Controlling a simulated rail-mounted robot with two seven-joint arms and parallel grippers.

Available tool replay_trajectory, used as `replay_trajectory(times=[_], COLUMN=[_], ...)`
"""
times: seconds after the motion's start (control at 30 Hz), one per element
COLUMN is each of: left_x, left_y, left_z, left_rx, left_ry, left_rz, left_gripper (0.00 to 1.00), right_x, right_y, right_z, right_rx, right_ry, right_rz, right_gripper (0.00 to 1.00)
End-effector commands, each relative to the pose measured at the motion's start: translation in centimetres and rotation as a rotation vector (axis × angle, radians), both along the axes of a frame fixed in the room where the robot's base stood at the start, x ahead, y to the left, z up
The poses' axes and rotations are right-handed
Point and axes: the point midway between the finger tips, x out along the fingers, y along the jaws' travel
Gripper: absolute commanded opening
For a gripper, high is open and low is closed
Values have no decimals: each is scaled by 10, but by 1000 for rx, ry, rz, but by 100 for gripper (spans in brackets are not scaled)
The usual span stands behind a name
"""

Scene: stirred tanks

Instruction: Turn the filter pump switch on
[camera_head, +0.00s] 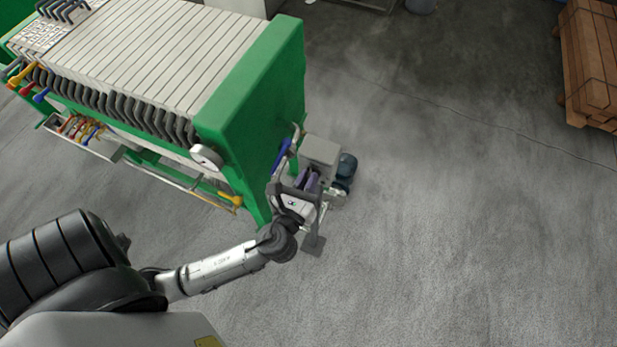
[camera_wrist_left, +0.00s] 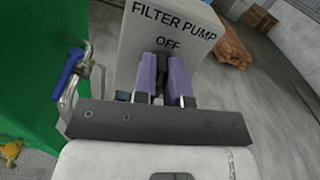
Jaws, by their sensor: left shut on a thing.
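The filter pump switch box is a grey box (camera_head: 320,150) beside the right end of the green filter press. In the left wrist view its face (camera_wrist_left: 136,42) reads "FILTER PUMP" with "OFF" below. My left gripper (camera_head: 313,178) is at the front of this box. Its two purple fingers (camera_wrist_left: 165,72) are close together just below the word "OFF", shut on a small dark part, the switch, which is mostly hidden between them. Its position cannot be read. My right gripper is in neither view.
A dark blue motor (camera_head: 346,168) sits right of the box. Open floor lies between.

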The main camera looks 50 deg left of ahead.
Motion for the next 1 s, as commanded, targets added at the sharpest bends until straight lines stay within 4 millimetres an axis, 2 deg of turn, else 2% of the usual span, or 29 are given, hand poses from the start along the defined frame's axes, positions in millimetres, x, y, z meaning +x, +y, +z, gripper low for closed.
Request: replay_trajectory(times=[0.37, 1.0], left_x=[-2, -3], left_y=[4, 8], left_z=[-2, -7], left_rx=[-329, -888], left_ry=[-137, -371], left_rz=[4, 4], left_gripper=[0, 0], right_x=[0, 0], right_y=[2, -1], right_z=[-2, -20], right_rx=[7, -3], right_ry=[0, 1], right_rz=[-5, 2], right_gripper=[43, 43])
